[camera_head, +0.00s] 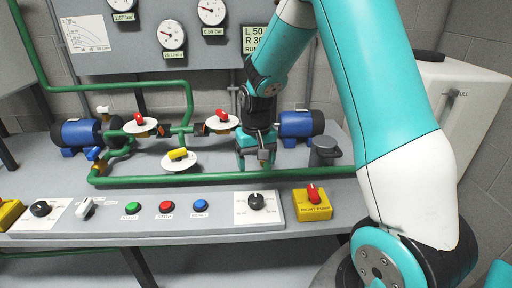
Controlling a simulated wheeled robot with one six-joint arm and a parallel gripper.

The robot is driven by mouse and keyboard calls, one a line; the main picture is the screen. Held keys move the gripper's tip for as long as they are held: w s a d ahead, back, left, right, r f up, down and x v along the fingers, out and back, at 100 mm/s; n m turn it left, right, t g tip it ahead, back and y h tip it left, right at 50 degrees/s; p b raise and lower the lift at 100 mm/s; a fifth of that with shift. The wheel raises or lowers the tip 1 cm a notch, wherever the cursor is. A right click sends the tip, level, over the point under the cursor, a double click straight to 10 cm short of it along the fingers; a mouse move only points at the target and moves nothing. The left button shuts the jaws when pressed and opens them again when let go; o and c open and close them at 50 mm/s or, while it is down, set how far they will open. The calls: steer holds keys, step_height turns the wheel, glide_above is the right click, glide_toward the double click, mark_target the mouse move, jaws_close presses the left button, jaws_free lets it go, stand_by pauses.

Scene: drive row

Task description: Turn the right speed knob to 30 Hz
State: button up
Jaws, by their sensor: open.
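The right speed knob (256,201) is a black knob on a white dial plate (242,215) on the sloped front panel. The dial markings are too small to read. My gripper (256,165) is open and points down behind and above this knob, apart from it, near the green pipe. The grey display (250,38) at the top shows "L 50" and a line starting "R 3". My arm hides its right part.
Green, red and blue buttons (166,207) sit left of the knob. A yellow box with a red switch (313,203) stands close on its right. Green pipes (130,182), valves with red and yellow handles, and blue motors (80,134) lie behind. Another black knob (40,208) is far left.

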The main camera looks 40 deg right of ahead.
steer(key=shift+r, duration=2.05)
steer(key=s+a+r+n+y+p, duration=0.2)
steer(key=s+a+r+n, duration=0.45)
steer(key=a, duration=0.65)
steer(key=s+a+r+n+y, duration=0.1)
steer(key=s+a+r+n, duration=0.1)
steer(key=s, duration=0.6)
steer(key=s+a+r+n+y+p, duration=0.1)
steer(key=s+a+r+n, duration=0.1)
steer(key=s+a+r, duration=0.2)
steer(key=s+a, duration=0.3)
steer(key=shift+s+a+r, duration=0.3)
steer(key=shift+s+r, duration=0.05)
steer(key=shift+s, duration=0.05)
